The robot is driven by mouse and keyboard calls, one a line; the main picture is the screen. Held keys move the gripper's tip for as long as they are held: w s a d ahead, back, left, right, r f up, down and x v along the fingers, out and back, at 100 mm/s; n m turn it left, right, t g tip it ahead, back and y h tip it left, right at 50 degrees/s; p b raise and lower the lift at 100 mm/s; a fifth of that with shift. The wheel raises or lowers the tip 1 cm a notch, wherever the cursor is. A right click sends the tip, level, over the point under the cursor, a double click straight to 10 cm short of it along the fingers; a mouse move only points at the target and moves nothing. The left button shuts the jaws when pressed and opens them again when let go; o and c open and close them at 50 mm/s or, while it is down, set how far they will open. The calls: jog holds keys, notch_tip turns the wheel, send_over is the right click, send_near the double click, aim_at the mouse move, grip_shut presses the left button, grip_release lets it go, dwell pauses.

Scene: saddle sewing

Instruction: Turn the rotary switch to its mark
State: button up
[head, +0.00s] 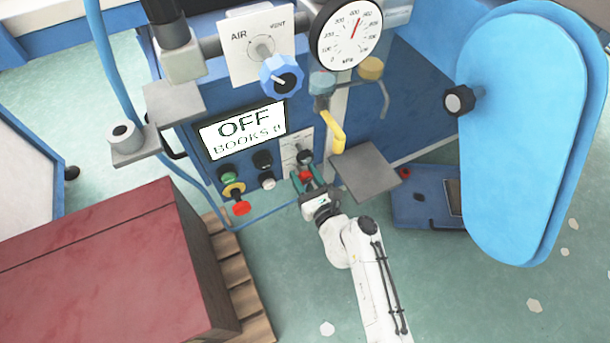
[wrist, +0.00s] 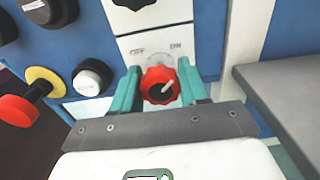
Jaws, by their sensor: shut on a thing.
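The rotary switch is a red ridged knob (wrist: 160,86) with a pale pointer line, on a white plate (wrist: 153,49) with small lettering above it. The pointer leans up and to the right in the wrist view. In the head view the red knob (head: 305,176) is small and partly hidden by my gripper (head: 308,183). My gripper (wrist: 160,88) has a green finger on each side of the knob and is shut on it. Whether the pointer lines up with a mark is too small to tell.
A black knob (head: 304,157) sits just above. A red mushroom button (head: 241,208) and several other buttons lie to the left. A grey shelf (head: 364,174) juts out close on the right. A yellow lever (head: 333,132) hangs above. A dark red box (head: 110,270) stands lower left.

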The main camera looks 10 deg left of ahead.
jog(key=shift+c, duration=0.5)
jog(key=shift+n, duration=0.3)
jog(key=n+b, duration=0.1)
jog(key=n, duration=0.1)
jog(key=shift+n+b, duration=0.3)
jog(key=shift+b, duration=0.05)
jog(key=n+b, duration=0.2)
jog(key=n, duration=0.3)
jog(key=shift+s+a+f, duration=0.1)
jog(key=n+b, duration=0.2)
jog(key=n, duration=0.3)
jog(key=n+b, duration=0.1)
jog(key=n, duration=0.3)
jog(key=shift+a+n+b, duration=0.15)
jog(key=shift+n+b, duration=0.15)
jog(key=shift+b, duration=0.05)
jog(key=shift+s+f, duration=0.1)
